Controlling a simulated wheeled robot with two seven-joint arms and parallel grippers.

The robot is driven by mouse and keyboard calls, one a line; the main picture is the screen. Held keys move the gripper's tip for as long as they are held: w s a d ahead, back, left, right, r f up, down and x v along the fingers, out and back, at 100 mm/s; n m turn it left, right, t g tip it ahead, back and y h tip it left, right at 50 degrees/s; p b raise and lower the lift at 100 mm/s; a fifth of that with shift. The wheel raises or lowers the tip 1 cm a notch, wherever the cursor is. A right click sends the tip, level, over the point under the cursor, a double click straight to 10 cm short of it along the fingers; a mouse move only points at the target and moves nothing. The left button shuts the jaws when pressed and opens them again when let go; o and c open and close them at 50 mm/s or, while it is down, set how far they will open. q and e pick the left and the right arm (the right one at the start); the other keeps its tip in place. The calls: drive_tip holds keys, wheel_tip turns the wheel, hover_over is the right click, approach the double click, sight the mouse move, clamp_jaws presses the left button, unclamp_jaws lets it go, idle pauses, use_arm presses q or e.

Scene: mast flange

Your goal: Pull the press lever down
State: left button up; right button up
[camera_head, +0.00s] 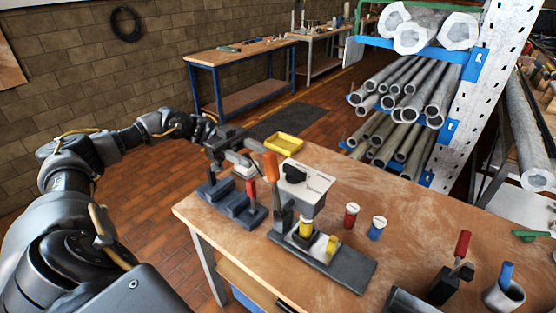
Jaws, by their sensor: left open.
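The press stands on the wooden table with a grey base plate (345,275) and a pale box-shaped head (307,186) with a black part on top. An upright lever with an orange handle (271,167) rises at the left side of the head. My left gripper (248,164) is open, just left of the orange handle, with its fingers pointing towards it. Whether the fingers touch the handle cannot be told. A yellow cylinder (306,228) and a yellow block (332,244) stand at the press base. My right gripper is not in view.
A red-handled device (251,190) on a dark blue base stands below my left gripper. Red (351,215) and blue (377,228) small containers stand right of the press. A yellow tray (284,146) lies behind. A pipe rack (455,110) stands beyond the table.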

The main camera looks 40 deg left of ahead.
sight(276, 166)
use_arm(q)
drive_tip(key=d+p, duration=0.3)
drive_tip(key=d, duration=0.4)
drive_tip(key=shift+d+r, duration=0.1)
drive_tip(key=shift+r, duration=0.05)
drive_tip(key=shift+w+d+p, duration=0.1)
drive_tip(key=shift+d+p, duration=0.2)
drive_tip(key=shift+d, duration=0.15)
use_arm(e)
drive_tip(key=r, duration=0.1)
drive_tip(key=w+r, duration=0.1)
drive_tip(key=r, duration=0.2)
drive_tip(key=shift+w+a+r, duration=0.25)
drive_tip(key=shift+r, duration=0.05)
use_arm(q)
drive_tip(key=shift+c, duration=1)
clamp_jaws()
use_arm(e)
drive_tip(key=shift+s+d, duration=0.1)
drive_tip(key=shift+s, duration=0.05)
